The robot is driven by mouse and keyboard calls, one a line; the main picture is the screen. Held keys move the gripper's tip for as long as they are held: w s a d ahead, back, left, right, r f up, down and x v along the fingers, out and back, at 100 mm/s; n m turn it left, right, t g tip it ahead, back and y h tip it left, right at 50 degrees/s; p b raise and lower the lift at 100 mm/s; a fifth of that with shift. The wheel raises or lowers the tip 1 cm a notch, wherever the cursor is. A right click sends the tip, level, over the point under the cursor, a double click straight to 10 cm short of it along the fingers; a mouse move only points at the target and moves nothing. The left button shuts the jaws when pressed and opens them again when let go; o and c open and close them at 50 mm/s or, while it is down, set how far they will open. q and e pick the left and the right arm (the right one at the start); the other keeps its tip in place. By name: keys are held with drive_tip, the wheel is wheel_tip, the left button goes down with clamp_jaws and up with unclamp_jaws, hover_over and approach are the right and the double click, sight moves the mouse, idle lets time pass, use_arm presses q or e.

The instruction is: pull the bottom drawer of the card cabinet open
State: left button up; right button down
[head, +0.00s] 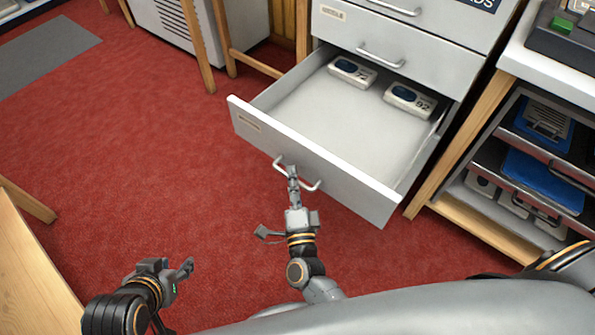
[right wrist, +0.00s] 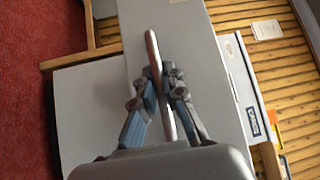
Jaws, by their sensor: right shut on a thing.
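The card cabinet (head: 420,45) is light grey, with its bottom drawer (head: 310,160) pulled far out over the red floor. Two white boxes with dark blue tops, marked 77 (head: 352,72) and 92 (head: 409,100), lie at the back of the drawer. My right gripper (head: 293,174) is shut on the drawer's bar handle (head: 314,186). In the right wrist view the handle bar (right wrist: 153,55) runs between the two fingers (right wrist: 160,95). My left gripper (head: 172,268) is open and empty at the lower left, away from the cabinet.
The drawer above, with its own handle (head: 380,57), is closed. An open shelf unit (head: 515,170) with blue trays stands close on the right. A wooden-legged table (head: 215,45) stands behind left. Red carpet (head: 140,150) is clear left of the drawer.

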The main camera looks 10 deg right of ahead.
drive_tip(key=c, duration=1.4)
unclamp_jaws()
drive_tip(key=shift+s, duration=0.1)
drive_tip(key=s+a+f, duration=0.1)
drive_tip(key=s, duration=1)
drive_tip(key=shift+s+a+f, duration=0.2)
drive_tip(key=shift+s+f, duration=0.15)
